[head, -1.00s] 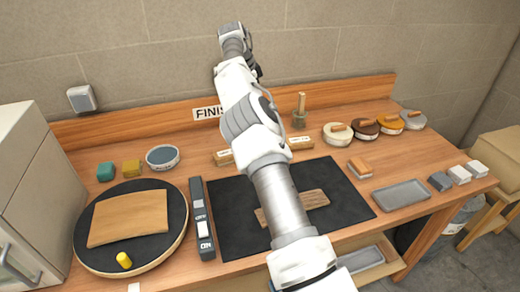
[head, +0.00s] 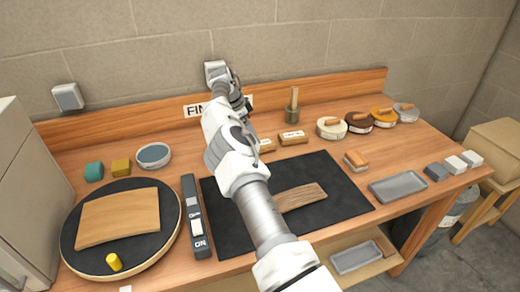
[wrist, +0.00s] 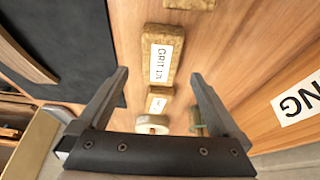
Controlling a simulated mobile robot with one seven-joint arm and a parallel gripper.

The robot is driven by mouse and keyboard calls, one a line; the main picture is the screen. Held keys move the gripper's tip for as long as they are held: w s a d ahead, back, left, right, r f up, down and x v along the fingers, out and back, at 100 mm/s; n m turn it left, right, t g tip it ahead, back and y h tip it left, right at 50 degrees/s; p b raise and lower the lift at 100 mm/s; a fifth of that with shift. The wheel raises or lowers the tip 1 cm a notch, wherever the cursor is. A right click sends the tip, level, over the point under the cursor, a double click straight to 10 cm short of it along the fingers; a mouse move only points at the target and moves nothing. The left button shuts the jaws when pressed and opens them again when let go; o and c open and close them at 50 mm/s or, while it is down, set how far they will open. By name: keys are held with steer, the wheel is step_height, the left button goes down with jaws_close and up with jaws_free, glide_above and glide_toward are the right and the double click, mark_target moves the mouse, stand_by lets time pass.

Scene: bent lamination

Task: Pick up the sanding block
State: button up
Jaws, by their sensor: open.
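Tan sanding blocks with white grit labels lie in a row behind the black mat. One labelled block (head: 293,137) shows in the head view, and another (head: 266,145) is partly behind my arm. In the wrist view a grit-labelled block (wrist: 163,58) lies near and between my fingertips, its label running lengthwise. My gripper (wrist: 160,74) is open and empty above the bench, with no contact visible. My arm hides part of the row in the head view.
The black mat (head: 230,225) holds a wooden piece (head: 301,196). A raised back board (head: 330,93) and wall bound the bench behind. A grey tray (head: 398,187) lies right.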

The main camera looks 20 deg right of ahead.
steer(key=x, duration=0.5)
steer(key=shift+d+f+p, duration=0.15)
steer(key=shift+d+p, duration=0.15)
steer(key=shift+d, duration=0.15)
steer(key=shift+f, duration=0.15)
steer(key=shift+f+b, duration=0.3)
steer(key=shift+b, duration=0.05)
steer(key=c, duration=1.3)
steer(key=shift+r, duration=0.25)
